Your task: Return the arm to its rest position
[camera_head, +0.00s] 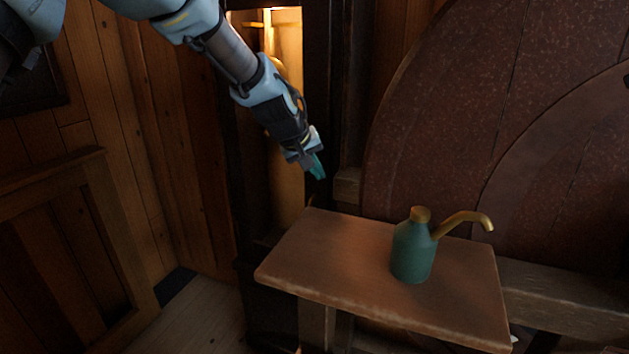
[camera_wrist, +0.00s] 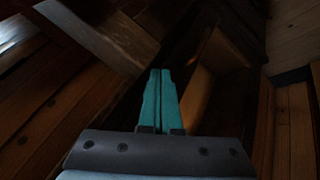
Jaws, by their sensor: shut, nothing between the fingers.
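My arm reaches in from the top left of the head view. My gripper (camera_head: 318,172) hangs above and beyond the far left corner of a small wooden table, clear of it. In the wrist view the two teal fingers of my gripper (camera_wrist: 161,72) lie side by side, shut with nothing between them. The wrist view around them is dark, with wooden boards and beams.
A green can with a brass spout (camera_head: 412,250) stands upright on the wooden table (camera_head: 320,262). A large reddish-brown round panel (camera_head: 450,120) rises behind it. A lit opening (camera_head: 288,190) is behind my gripper. A wooden railing (camera_head: 75,240) stands at the left.

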